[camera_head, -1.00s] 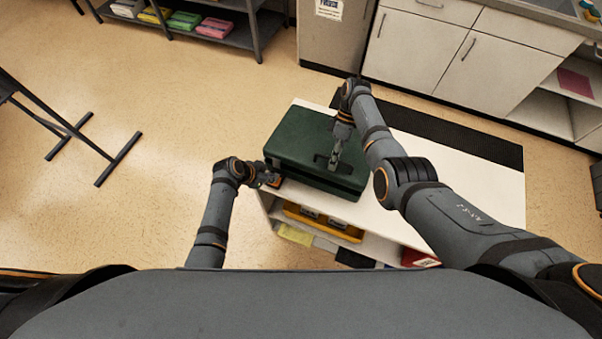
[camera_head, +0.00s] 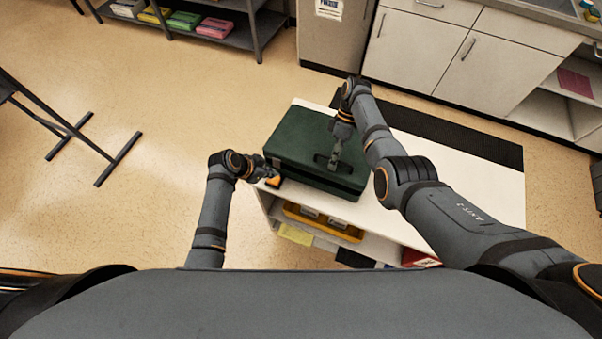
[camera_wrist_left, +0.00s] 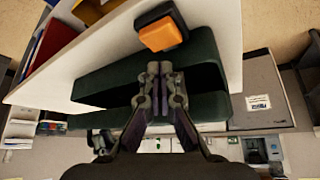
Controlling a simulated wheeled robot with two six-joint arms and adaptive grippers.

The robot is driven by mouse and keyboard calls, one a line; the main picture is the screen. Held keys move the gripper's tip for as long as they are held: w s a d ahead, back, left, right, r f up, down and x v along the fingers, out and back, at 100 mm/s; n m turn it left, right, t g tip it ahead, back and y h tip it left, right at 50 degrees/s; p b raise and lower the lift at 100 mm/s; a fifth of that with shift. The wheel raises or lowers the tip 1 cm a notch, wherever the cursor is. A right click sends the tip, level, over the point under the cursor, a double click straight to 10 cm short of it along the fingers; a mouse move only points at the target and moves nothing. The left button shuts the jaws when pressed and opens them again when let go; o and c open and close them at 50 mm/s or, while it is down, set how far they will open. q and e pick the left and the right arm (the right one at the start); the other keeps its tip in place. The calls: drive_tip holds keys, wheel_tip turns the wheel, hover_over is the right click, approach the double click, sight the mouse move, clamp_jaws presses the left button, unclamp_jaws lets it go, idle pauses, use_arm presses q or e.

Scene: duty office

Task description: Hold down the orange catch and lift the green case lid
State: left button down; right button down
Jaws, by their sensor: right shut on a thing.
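The green case (camera_head: 297,134) lies on the white top of a low cabinet. In the left wrist view, a dark band runs between two green parts of the case (camera_wrist_left: 112,82); I cannot tell whether the lid is raised. The orange catch (camera_head: 273,181) is at the case's near left corner. It shows in the left wrist view as an orange block (camera_wrist_left: 161,35) in a black housing. My left gripper (camera_head: 264,173) is beside the catch; its fingertips (camera_wrist_left: 160,70) are together, empty and apart from the orange block. My right gripper (camera_head: 334,165) is shut on the lid handle (camera_head: 323,160), partly hiding it.
The white cabinet top (camera_head: 460,185) is free to the right of the case, with a black mat (camera_head: 450,136) along its far edge. A yellow tray (camera_head: 322,222) sits on the shelf below. A dark metal frame (camera_head: 75,130) stands at the left on open floor.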

use_arm(q)
drive_tip(key=shift+r, duration=1.6)
drive_tip(key=shift+s, duration=0.1)
drive_tip(key=s+a, duration=0.3)
drive_tip(key=s, duration=0.4)
drive_tip(key=shift+s+f, duration=0.1)
use_arm(e)
drive_tip(key=shift+w+r, duration=0.1)
drive_tip(key=shift+w+d+r+b, duration=0.1)
drive_tip(key=shift+w+r+b, duration=0.15)
drive_tip(key=shift+r+b, duration=0.25)
use_arm(q)
drive_tip(key=shift+f, duration=0.5)
use_arm(e)
drive_tip(key=shift+w+d+r, duration=0.1)
drive_tip(key=shift+w+r, duration=0.05)
drive_tip(key=shift+r, duration=0.2)
